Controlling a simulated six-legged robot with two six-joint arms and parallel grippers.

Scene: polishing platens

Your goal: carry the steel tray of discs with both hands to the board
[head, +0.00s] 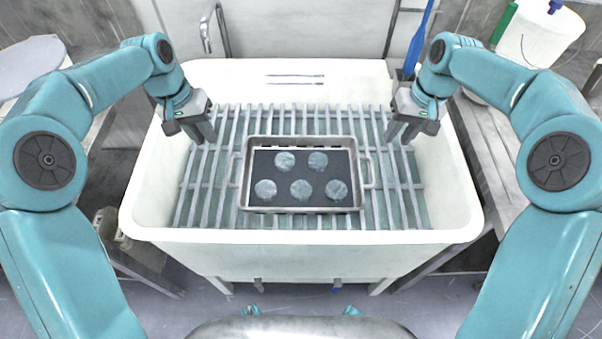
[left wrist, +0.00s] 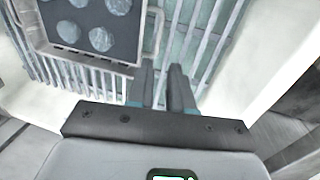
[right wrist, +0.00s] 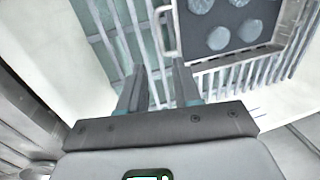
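The steel tray (head: 300,209) sits level on slatted bars inside a white basin. It has a handle on its left and right ends and a dark liner with several pale grey discs (head: 301,189). Part of the tray also shows in the left wrist view (left wrist: 98,58) and the right wrist view (right wrist: 228,56). My left gripper (head: 204,137) is open and empty, above the bars left of and behind the tray's left handle. My right gripper (head: 397,136) is open and empty, above the bars right of and behind the right handle. Neither touches the tray. I cannot make out the board.
The basin's white rim (head: 300,237) surrounds the bars (head: 400,200) on all sides. A wooden slatted surface (head: 495,150) lies to the right. A white bucket (head: 540,35) and a blue-handled tool (head: 418,40) stand at the back right. A tap (head: 218,30) is at the back left.

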